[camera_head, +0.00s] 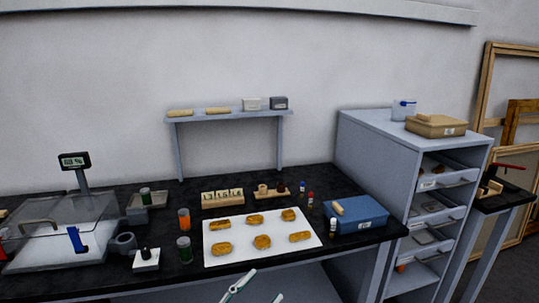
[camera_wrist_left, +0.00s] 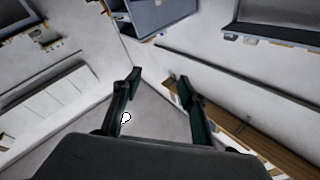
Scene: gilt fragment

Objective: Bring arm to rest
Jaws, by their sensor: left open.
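My left gripper (camera_wrist_left: 158,84) shows in the left wrist view with its two dark green fingers spread apart. Nothing is between the fingers, and they touch nothing there. Beyond them are grey floor and pale walls, seen at a tilt. In the head view, pale slender pieces with green marks show at the bottom edge, in front of the worktable (camera_head: 339,180); they seem to be part of my own arm, mostly cut off by the frame. My right gripper is not in view.
On the table are a white sheet (camera_head: 238,257) with several golden fragments, a blue box (camera_head: 366,213), small bottles and a clear-covered case at left. A shelf (camera_head: 232,115) stands behind. A grey drawer cabinet (camera_head: 375,150) stands at right. Frames lean on the right wall.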

